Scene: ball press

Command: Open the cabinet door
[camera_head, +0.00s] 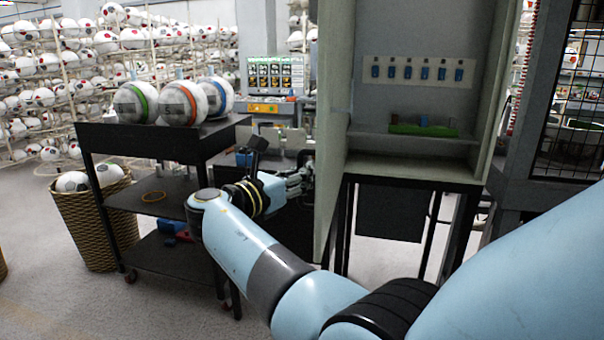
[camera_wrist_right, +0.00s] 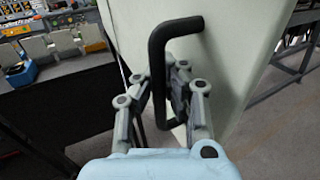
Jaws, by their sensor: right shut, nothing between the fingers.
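The tall pale grey-green cabinet (camera_head: 411,40) stands right of centre in the head view, with its inside showing. Its door (camera_head: 333,130) stands open, swung out on the left side and seen almost edge-on. In the right wrist view the door's outer face (camera_wrist_right: 235,40) fills the upper middle, with a black bar handle (camera_wrist_right: 157,70) on it. My right gripper (camera_head: 303,177) is at the outer side of the door. In the wrist view its fingers (camera_wrist_right: 175,75) are shut around the handle area, overlapping the handle but gripping nothing. My left gripper is out of view.
A black cart (camera_head: 150,140) with several balls on top stands left of my right arm. Inside the cabinet are a shelf (camera_head: 420,142) with a green item and a panel of blue pieces. Floor shows at lower left.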

